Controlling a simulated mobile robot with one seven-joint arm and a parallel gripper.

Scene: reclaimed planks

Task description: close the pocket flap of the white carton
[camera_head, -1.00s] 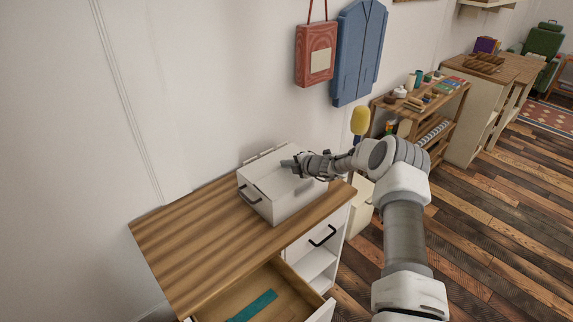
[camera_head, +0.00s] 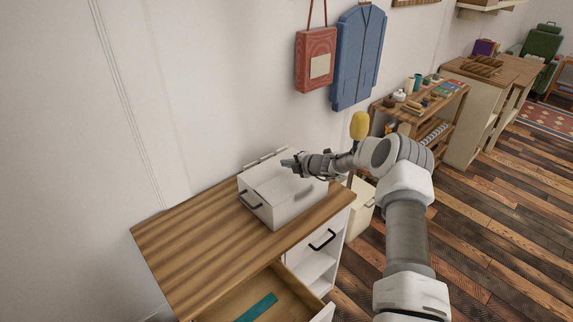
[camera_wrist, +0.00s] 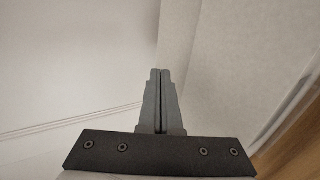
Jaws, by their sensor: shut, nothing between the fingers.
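The white carton (camera_head: 289,210) sits on the wooden cabinet top against the wall. A dark handle shows on its left side, and a pale strip runs along its back top edge. Its top looks mostly covered, but I cannot tell exactly how the pocket flap lies. My gripper (camera_head: 287,163) is over the carton's top, close to the back edge, pointing left. In the wrist view its fingers (camera_wrist: 159,72) are shut together with nothing between them, in front of pale surfaces. I cannot tell whether the fingertips touch the carton.
The cabinet top (camera_head: 190,243) is clear left of the carton. An open drawer (camera_head: 283,290) below holds a teal item (camera_head: 258,307). A red bag (camera_head: 316,58) and a blue garment-shaped piece (camera_head: 358,58) hang on the wall. A shelf (camera_head: 440,103) with small items stands to the right.

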